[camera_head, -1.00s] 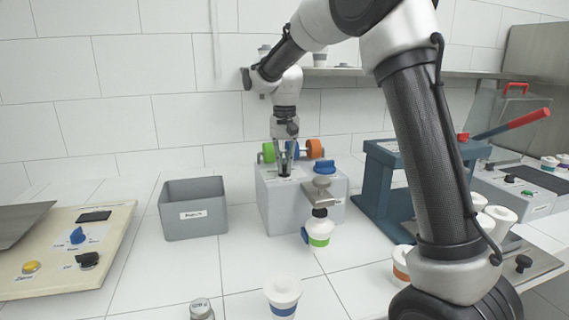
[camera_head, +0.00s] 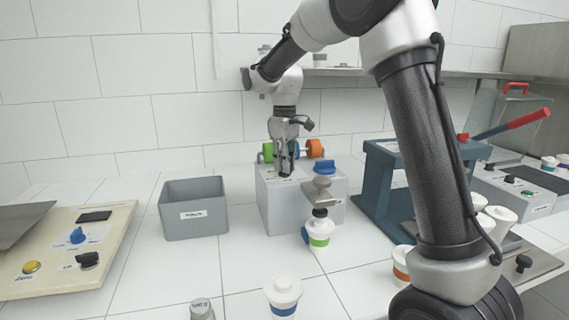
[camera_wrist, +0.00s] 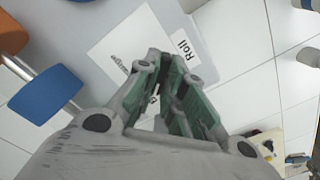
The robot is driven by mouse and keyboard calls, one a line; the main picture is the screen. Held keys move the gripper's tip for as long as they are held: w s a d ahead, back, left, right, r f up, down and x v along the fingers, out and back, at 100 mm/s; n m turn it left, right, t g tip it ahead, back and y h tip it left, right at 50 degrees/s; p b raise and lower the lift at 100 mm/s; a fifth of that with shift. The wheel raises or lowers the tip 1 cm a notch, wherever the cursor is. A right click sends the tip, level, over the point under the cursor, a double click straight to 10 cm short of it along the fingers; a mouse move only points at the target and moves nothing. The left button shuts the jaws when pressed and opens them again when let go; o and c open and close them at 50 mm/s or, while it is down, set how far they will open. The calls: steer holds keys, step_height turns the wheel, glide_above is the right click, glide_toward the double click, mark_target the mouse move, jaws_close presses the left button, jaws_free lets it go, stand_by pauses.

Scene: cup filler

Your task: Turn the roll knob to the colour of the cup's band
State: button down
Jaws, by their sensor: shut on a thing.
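The grey filler machine (camera_head: 268,205) stands in mid-counter with a green roll (camera_head: 267,152), a blue roll and an orange roll (camera_head: 315,149) at its back. The cup (camera_head: 319,229) under its nozzle (camera_head: 320,192) has a green band. My gripper (camera_head: 285,170) points down at the machine's top and also shows in the wrist view (camera_wrist: 166,62). It is shut on the roll knob, which its fingers mostly hide. In the wrist view the "Roll" label (camera_wrist: 184,45) lies beside the fingers; a colour word seems to read orange. The knob's pointing direction is hidden.
A blue handle (camera_head: 325,167) sits on the machine's top, right of my gripper. A grey bin (camera_head: 193,225) stands left, a dark blue press (camera_head: 375,185) right. A cup with a blue band (camera_head: 283,295) stands in front. A control panel (camera_head: 115,235) lies far left.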

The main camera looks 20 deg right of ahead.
steer(key=n, duration=0.5)
steer(key=shift+n, duration=2.5)
steer(key=shift+r, duration=0.1)
steer(key=c, duration=1.5)
jaws_free()
step_height(320, 180, up, 12)
steer(key=shift+f, duration=0.1)
